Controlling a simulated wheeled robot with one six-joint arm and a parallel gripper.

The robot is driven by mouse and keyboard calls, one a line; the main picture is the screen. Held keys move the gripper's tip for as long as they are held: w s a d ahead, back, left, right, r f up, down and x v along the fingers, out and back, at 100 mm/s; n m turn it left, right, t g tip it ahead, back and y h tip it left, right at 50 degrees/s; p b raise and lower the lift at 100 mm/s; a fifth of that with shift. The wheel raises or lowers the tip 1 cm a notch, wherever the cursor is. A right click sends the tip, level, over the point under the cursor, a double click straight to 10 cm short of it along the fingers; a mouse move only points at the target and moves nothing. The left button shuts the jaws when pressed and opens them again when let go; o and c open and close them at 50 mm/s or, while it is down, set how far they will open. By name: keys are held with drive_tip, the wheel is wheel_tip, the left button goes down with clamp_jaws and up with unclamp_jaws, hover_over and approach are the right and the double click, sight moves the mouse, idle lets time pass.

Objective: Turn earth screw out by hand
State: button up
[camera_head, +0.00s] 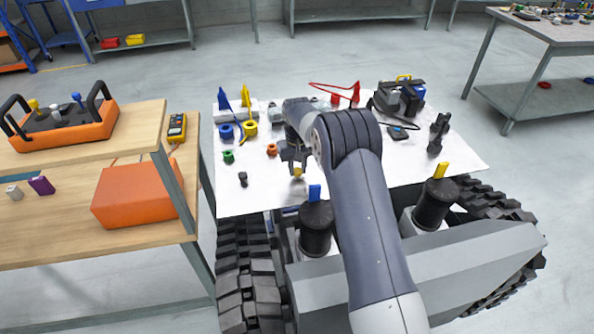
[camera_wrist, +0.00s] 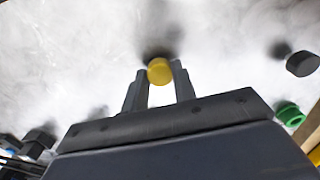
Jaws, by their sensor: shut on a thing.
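A small yellow screw cap (camera_head: 297,171) shows at the tip of my gripper (camera_head: 294,158), above the white sheet in the head view. In the wrist view the yellow cap (camera_wrist: 159,71) sits between the two dark fingers of my gripper (camera_wrist: 159,88), which are shut on it. Its lower part is hidden, so I cannot tell whether it touches the sheet. No label shows which screw is the earth screw. A green ring-like piece (camera_head: 228,156), an orange one (camera_head: 271,149) and a small black one (camera_head: 243,179) stand to the left, apart from my gripper.
The white sheet (camera_head: 360,196) also bears blue and yellow plugs (camera_head: 227,131), red leads (camera_head: 336,99) and a black device (camera_head: 400,96). Black posts with blue (camera_head: 315,225) and yellow tabs (camera_head: 437,200) stand at its near edge. A wooden bench (camera_head: 138,130) with an orange controller (camera_head: 60,127) is left.

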drive_tip(key=n, duration=0.6)
drive_tip(key=shift+n, duration=1.3)
drive_tip(key=n, duration=0.3)
drive_tip(key=shift+n, duration=0.4)
drive_tip(key=n, duration=0.5)
drive_tip(key=shift+n, duration=0.4)
drive_tip(key=shift+n, duration=0.3)
